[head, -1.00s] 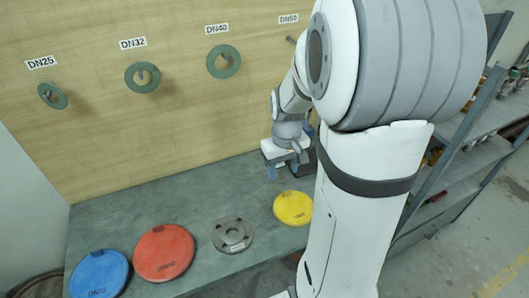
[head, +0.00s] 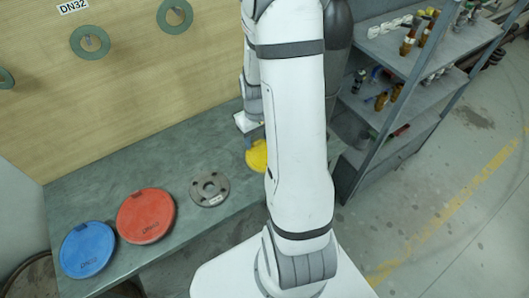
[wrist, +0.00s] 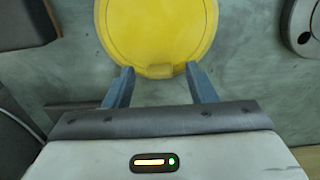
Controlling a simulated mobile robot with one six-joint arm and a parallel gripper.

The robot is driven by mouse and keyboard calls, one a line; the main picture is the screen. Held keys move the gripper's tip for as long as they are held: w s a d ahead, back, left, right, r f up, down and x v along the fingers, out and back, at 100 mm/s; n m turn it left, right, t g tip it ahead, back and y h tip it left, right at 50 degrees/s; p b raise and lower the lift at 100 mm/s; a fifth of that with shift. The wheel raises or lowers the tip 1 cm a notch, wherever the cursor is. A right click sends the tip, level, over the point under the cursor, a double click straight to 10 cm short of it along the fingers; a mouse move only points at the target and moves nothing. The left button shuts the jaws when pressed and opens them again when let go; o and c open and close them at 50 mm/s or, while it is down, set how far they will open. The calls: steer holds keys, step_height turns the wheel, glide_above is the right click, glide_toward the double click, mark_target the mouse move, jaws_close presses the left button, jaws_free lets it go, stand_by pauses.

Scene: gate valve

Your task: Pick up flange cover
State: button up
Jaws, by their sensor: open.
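Three round flange covers lie on the grey bench: a blue one (head: 87,249) at the left, a red one (head: 146,215) beside it, and a yellow one (head: 257,155) partly hidden behind my arm. In the wrist view the yellow cover (wrist: 158,30) lies just ahead of my gripper (wrist: 160,84). Its small tab (wrist: 159,71) sits between the two blue-grey fingers, with space on both sides. The fingers are open and hold nothing. In the head view my gripper is mostly hidden by my arm.
A grey metal flange with bolt holes (head: 210,189) lies between the red and yellow covers. Green gasket rings (head: 90,41) hang on the wooden back panel (head: 150,110). A metal shelf (head: 408,95) with fittings stands at the right. The bench (head: 95,185) is clear behind the covers.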

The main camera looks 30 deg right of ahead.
steer(key=shift+c, duration=0.5)
steer(key=c, duration=1)
